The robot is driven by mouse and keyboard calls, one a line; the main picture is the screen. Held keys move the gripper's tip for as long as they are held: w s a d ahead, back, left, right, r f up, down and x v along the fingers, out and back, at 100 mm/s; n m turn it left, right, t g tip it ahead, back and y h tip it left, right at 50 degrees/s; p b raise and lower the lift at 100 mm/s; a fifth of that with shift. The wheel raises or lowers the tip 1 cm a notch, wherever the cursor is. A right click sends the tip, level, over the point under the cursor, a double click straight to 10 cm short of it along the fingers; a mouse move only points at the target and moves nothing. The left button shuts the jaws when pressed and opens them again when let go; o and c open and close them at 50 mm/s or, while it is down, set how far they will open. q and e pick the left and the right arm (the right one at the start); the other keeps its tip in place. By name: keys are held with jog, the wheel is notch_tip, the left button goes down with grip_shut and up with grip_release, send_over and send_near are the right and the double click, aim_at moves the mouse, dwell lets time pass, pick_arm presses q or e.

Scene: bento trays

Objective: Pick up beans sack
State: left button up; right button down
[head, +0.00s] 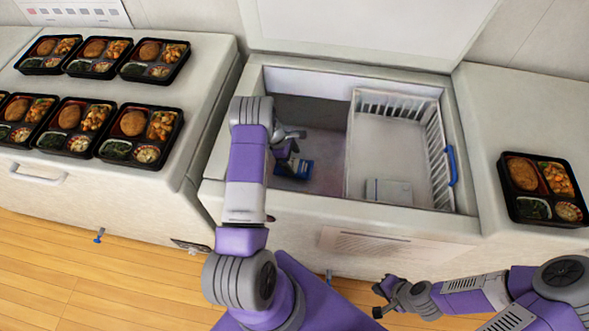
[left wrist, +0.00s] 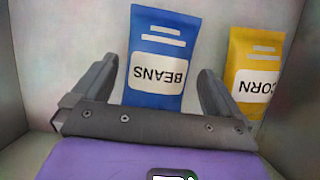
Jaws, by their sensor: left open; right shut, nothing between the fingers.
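The blue beans sack (left wrist: 158,50) lies on the freezer floor with its label upside down in the left wrist view. In the head view a small blue part of it (head: 304,169) shows beside my left gripper (head: 290,147). My left gripper is open; in the left wrist view its fingers (left wrist: 158,70) stand on either side of the sack's lower part. I cannot tell whether they touch it. My right gripper (head: 379,298) is shut and empty, outside the freezer's front at lower right.
A yellow corn sack (left wrist: 256,62) lies right of the beans sack in the left wrist view. A white wire basket (head: 437,150) fills the freezer's right side. Freezer walls (head: 225,150) surround my left gripper. Bento trays (head: 155,62) stand on the left counter, another (head: 541,190) on the right.

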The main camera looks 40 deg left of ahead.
aim_at(293, 164)
pick_arm(q)
jog(key=x, duration=0.2)
jog(key=b+x, duration=0.2)
jog(key=x, duration=0.1)
jog(key=shift+s+a+f, duration=0.1)
jog(key=shift+a+f, duration=0.1)
jog(key=shift+f, duration=0.3)
jog(key=shift+r, duration=0.1)
jog(key=shift+c, duration=0.6)
jog(key=c, duration=0.9)
